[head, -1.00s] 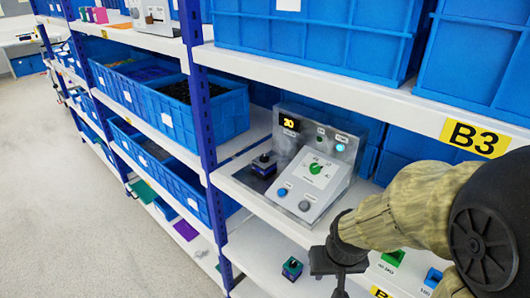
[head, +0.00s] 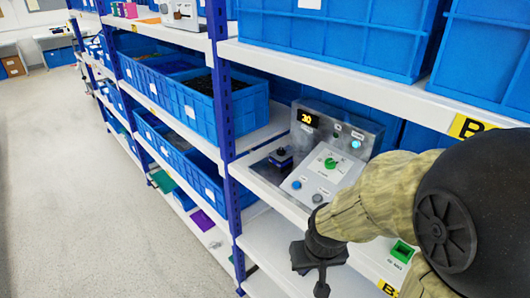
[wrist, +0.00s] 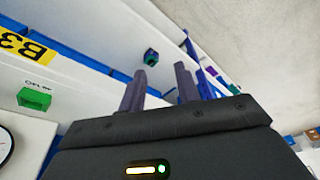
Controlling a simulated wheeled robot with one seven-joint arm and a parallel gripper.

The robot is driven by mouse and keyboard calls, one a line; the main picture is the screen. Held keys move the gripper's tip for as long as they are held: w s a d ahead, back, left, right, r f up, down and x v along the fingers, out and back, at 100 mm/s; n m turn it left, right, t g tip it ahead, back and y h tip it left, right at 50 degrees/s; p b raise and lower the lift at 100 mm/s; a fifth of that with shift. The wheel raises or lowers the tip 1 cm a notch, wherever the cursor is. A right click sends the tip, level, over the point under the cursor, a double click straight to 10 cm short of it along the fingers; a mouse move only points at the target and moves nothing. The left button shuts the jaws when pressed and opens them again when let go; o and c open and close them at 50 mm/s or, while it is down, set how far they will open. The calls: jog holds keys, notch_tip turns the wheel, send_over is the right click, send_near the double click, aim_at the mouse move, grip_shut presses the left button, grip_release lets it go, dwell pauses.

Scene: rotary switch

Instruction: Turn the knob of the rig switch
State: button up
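The rig switch is a grey console (head: 352,172) with a sloped panel, standing on the middle shelf in the head view. Its round green knob (head: 330,162) sits on a white plate on the panel; its exact pointer angle is too small to tell. My gripper (head: 320,284) is below and in front of the console, pointing down, apart from the knob. In the wrist view its two dark fingers (wrist: 160,85) stand apart with nothing between them. The console and knob do not show in the wrist view.
Blue crates (head: 205,105) fill the shelf left of a blue upright post (head: 222,120). The upper shelf edge (head: 350,83) runs above the console. The floor aisle (head: 75,190) at left is clear.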

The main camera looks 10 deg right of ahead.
aim_at(282, 149)
jog(key=shift+a, duration=0.15)
jog(key=w+a+r+m+t+h+p, duration=0.1)
jog(key=w+r+t, duration=0.4)
jog(key=w, duration=0.7)
jog(key=w+a+r+t+h+p, duration=0.1)
jog(key=w+r+t, duration=0.4)
jog(key=w, duration=0.7)
jog(key=shift+a+r+m+t, duration=0.35)
jog(key=shift+r+m+t, duration=0.05)
jog(key=shift+r, duration=0.45)
jog(key=shift+w, duration=0.2)
jog(key=p+x, duration=0.5)
jog(key=x, duration=1.2)
jog(key=shift+w+f, duration=0.15)
jog(key=shift+d, duration=0.1)
